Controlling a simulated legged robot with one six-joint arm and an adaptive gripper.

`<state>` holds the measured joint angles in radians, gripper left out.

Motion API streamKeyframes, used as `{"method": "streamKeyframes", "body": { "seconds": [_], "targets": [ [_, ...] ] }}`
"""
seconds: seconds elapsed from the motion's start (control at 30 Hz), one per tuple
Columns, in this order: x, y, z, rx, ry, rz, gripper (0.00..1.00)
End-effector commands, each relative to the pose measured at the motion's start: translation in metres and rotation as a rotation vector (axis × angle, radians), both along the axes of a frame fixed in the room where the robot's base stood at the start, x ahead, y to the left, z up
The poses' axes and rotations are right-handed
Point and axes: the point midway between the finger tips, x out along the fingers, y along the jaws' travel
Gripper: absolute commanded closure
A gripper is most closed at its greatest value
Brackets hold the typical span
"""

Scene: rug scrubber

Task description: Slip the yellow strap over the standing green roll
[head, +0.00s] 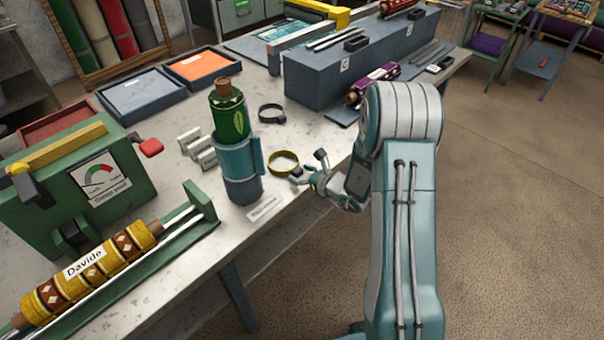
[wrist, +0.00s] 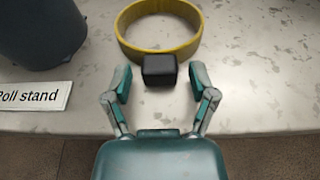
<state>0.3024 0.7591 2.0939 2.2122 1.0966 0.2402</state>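The yellow strap (head: 283,155) is a closed ring with a black block on its near side. It lies on the bench, right of the roll stand (head: 240,175), and shows in the wrist view (wrist: 158,50) with its black block (wrist: 159,69). The green roll (head: 229,116) stands upright in the blue-grey cylindrical stand, its brown core on top. My gripper (head: 309,174) is beside the strap at the bench's front edge. In the wrist view my open gripper (wrist: 159,84) has its fingers apart on either side of the black block, with gaps visible.
A black ring (head: 271,113) lies behind the strap. A "Roll stand" label (wrist: 35,97) lies by the stand's foot. A green gauge machine (head: 90,180) and a patterned roll (head: 85,270) are at left. A blue-grey box (head: 345,70) stands behind.

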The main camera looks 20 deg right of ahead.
Motion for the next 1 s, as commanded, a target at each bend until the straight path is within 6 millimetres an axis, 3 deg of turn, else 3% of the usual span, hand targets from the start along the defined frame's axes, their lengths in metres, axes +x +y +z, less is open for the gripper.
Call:
{"method": "streamKeyframes", "body": {
  "seconds": [0.03, 0.13, 0.17, 0.37, 1.0],
  "targets": [
    [0.0, 0.0, 0.0, 0.0, 0.0, 0.0, 0.52],
    [0.0, 0.0, 0.0, 0.0, 0.0, 0.0, 0.97],
    [0.0, 0.0, 0.0, 0.0, 0.0, 0.0, 1.0],
    [0.0, 0.0, 0.002, 0.0, -0.001, 0.0, 1.0],
    [0.0, 0.0, 0.046, 0.0, -0.002, 0.001, 1.0]
  ]
}}
